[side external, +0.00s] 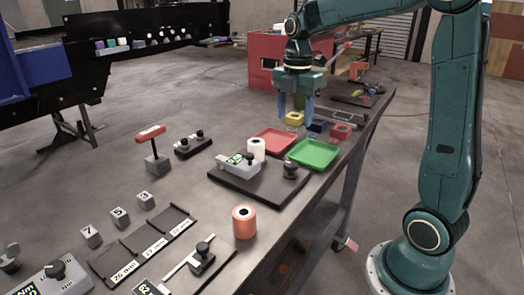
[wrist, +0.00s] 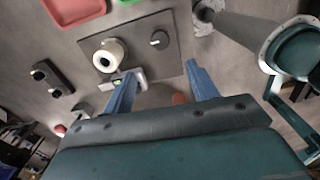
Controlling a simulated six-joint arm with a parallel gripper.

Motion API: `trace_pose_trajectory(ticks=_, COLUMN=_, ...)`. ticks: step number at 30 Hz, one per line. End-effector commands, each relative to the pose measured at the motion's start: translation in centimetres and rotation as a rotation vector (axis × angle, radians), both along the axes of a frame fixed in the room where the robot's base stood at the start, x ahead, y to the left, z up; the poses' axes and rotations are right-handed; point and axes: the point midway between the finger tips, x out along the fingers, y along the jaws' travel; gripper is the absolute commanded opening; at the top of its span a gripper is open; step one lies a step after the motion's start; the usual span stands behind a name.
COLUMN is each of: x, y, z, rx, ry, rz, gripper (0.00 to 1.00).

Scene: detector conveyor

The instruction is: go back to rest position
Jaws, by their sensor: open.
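My gripper (side external: 296,108) hangs pointing down over the far part of the table (side external: 215,195) in the side view, near the coloured blocks. Its two blue fingers are apart. In the wrist view my gripper (wrist: 161,70) shows the fingers spread, with nothing held between them. Beyond the fingertips lies the dark plate (wrist: 157,27) with a white roll (wrist: 109,55) and a black knob (wrist: 159,40). The exact height of the fingertips above the table is hard to tell.
A red tray (side external: 275,141), a green tray (side external: 312,153) and an orange roll (side external: 244,221) stand nearer. A conveyor (side external: 150,45) runs at the back left.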

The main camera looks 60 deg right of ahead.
Motion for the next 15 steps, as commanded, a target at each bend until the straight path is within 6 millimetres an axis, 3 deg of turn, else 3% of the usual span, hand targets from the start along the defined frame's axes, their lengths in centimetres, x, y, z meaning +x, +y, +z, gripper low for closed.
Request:
trace_pose_trajectory(ticks=8, x=-0.4, y=0.6, z=0.4, rx=-0.006, ry=-0.016, rz=-0.04, gripper=0.58)
trace_pose_trajectory(ticks=15, x=-2.3, y=2.9, z=1.7, rx=-0.014, ry=-0.074, rz=-0.216, gripper=0.58)
